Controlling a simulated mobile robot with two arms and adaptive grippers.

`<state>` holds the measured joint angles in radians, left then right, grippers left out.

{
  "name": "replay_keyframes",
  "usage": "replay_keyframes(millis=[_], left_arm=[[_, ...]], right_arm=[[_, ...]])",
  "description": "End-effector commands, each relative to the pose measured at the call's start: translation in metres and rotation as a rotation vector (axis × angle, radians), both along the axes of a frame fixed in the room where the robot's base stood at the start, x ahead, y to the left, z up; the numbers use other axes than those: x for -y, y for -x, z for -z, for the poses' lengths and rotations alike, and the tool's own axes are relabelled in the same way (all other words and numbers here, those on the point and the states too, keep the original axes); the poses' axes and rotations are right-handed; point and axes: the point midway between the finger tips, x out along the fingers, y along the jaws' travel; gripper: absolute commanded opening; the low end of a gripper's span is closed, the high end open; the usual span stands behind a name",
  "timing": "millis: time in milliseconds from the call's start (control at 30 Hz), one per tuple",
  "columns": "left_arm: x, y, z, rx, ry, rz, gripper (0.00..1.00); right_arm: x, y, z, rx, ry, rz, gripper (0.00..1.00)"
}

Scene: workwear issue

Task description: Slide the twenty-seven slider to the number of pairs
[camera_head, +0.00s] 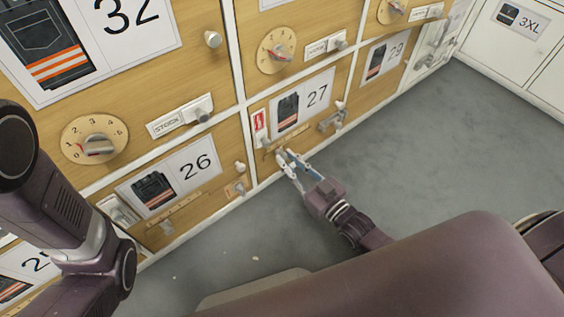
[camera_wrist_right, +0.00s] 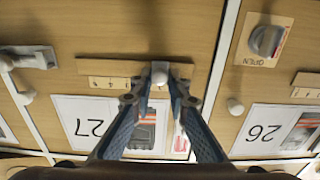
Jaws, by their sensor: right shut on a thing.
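The twenty-seven panel is a wooden door with a card (camera_head: 303,103) reading 27 beside a picture of dark clothing with an orange stripe. The wrist view shows the panel upside down, with the knob right of the strip's middle. My right gripper (camera_head: 285,158) is at this slider; in the wrist view (camera_wrist_right: 160,88) its fingertips are closed around the knob. The number at the knob is hidden. My left arm shows at the left; its gripper is out of view.
A small red-and-white sign (camera_head: 259,122) is left of the 27 card. A metal latch (camera_head: 332,120) is at its right. The 26 panel (camera_head: 177,179) adjoins; its OPEN dial (camera_wrist_right: 266,40) is near my right gripper. Grey floor (camera_head: 420,140) is clear at right.

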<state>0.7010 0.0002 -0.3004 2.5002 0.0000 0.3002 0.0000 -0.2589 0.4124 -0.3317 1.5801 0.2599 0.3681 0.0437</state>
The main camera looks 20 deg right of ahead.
Motion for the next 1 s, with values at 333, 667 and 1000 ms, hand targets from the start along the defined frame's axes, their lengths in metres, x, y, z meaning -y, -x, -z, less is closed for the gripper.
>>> replay_keyframes(millis=[333, 667, 1000], left_arm=[[0.0, 0.0, 0.0, 0.0, 0.0, -0.001, 0.0], [0.0, -0.002, 0.0, -0.007, 0.001, -0.001, 0.0], [0.0, -0.001, 0.0, -0.003, 0.001, 0.0, 0.0]], right_arm=[[-0.001, 0.001, 0.001, -0.002, -0.002, -0.001, 0.27], [-0.001, 0.001, 0.001, -0.001, -0.002, -0.001, 0.34], [0.016, 0.046, 0.002, -0.004, 0.0, -0.002, 0.34]])
